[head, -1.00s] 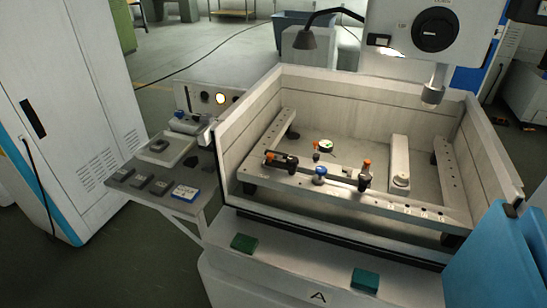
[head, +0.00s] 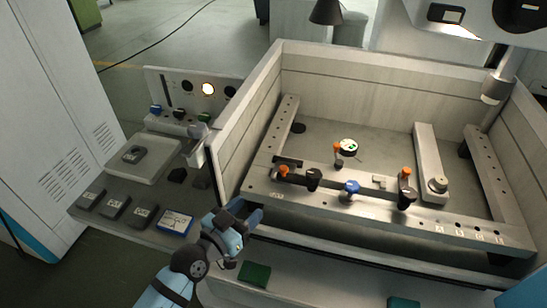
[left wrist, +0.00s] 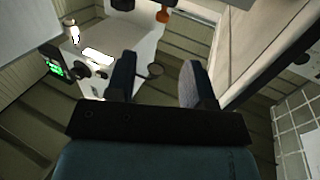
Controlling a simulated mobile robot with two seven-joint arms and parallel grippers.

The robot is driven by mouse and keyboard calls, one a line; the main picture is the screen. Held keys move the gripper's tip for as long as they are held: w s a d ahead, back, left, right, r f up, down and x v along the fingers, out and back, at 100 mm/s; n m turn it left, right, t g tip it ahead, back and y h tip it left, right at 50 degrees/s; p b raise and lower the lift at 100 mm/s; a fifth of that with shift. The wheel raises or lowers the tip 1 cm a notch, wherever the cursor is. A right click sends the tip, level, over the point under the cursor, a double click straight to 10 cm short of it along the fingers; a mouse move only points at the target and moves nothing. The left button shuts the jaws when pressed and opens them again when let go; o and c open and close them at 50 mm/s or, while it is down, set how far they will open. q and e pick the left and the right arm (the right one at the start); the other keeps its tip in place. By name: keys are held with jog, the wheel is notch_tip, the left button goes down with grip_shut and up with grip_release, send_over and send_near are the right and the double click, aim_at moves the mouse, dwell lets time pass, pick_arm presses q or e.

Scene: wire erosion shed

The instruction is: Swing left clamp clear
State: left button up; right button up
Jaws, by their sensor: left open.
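The left clamp (head: 313,179), a black arm with an orange knob (head: 284,171), lies on the front rail of the work tank at its left part. A second clamp (head: 405,191) with an orange top stands further right on the same rail. My left gripper (head: 246,217) is outside the tank, in front of its left front corner, apart from the clamp and below it to the left. Its jaws are open and empty. They also show apart in the left wrist view (left wrist: 160,82). My right gripper is not in view.
A blue knob (head: 350,188) sits between the clamps. The tank's left wall (head: 240,135) rises near my gripper. Left of it is a side shelf with a tray (head: 140,165) and several small blocks. A lamp (head: 326,12) and a machine head nozzle (head: 495,88) hang above.

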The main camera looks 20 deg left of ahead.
aim_at(281, 171)
pick_arm(q)
jog(key=x, duration=0.4)
jog(key=r+p+x, duration=0.1)
jog(key=x, duration=0.4)
jog(key=p+x, duration=0.1)
jog(key=x, duration=0.3)
jog(key=shift+w+a+r, duration=0.2)
jog(key=shift+w+r, duration=0.05)
jog(key=shift+w+d+f, duration=0.1)
jog(key=shift+w+d, duration=0.1)
jog(key=shift+w, duration=0.4)
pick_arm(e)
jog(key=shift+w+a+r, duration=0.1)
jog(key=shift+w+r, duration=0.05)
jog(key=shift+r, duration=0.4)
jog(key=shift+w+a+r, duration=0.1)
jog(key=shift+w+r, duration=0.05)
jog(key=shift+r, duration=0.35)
pick_arm(q)
grip_shut()
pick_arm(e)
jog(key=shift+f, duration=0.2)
